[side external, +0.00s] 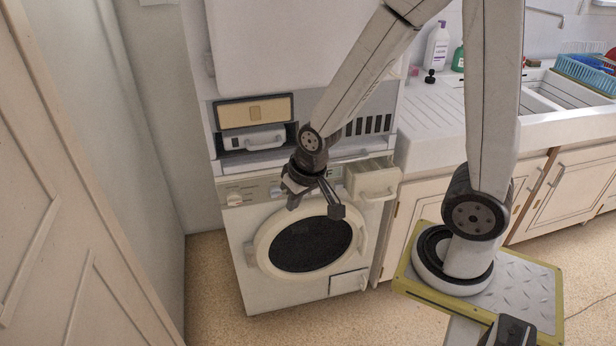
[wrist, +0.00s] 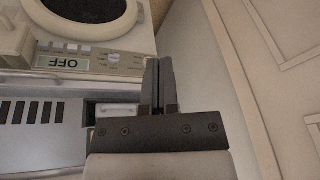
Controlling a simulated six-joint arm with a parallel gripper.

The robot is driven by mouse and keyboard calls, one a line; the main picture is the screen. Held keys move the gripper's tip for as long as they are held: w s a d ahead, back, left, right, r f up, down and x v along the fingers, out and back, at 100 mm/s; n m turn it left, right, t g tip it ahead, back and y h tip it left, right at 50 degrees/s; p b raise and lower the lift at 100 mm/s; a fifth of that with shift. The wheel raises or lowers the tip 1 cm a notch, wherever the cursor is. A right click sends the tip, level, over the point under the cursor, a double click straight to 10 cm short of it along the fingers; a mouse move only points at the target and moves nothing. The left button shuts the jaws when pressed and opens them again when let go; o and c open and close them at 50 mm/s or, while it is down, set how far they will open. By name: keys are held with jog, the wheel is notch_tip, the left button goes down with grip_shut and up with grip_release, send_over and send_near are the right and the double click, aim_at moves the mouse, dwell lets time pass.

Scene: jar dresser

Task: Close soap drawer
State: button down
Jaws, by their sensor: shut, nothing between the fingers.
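The soap drawer (side external: 373,180) is a cream box sticking out of the top right of the white washing machine (side external: 240,230), open, with a handle on its front. Part of what looks like the drawer (wrist: 12,42) shows at the left edge of the wrist view, which sees the machine upside down. My gripper (side external: 336,208) is in front of the machine's upper panel, left of the drawer and apart from it. In the wrist view my gripper's dark fingers (wrist: 158,75) are together and empty, beside the machine's edge.
A unit with a vent and a small handled drawer (side external: 254,138) stands above the machine. The round door (side external: 312,243) is below my gripper. A counter with a sink (side external: 560,95) and bottles is at the right. A panelled door (side external: 70,200) is at the left.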

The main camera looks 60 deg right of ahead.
jog(key=w+d+f+m+t+h, duration=0.1)
jog(key=w+d+f+m+h, duration=0.2)
jog(key=d+f+m, duration=0.5)
jog(key=w+d+f+m+t+h, duration=0.1)
jog(key=w+d+f+m+h, duration=0.2)
jog(key=d+f+m, duration=0.5)
jog(key=s+d+f+m+g+h, duration=0.2)
jog(key=s+d+f+m+h, duration=0.1)
jog(key=s+m+h, duration=0.2)
jog(key=s+d+f+m+g+h, duration=0.3)
jog(key=s+d+f+m+h, duration=0.1)
jog(key=s+m, duration=0.6)
jog(key=s+h, duration=0.1)
jog(key=s, duration=0.2)
jog(key=shift+s+g+h, duration=0.25)
jog(key=shift+g+h, duration=0.05)
jog(key=shift+d+f, duration=0.1)
jog(key=shift+d, duration=0.05)
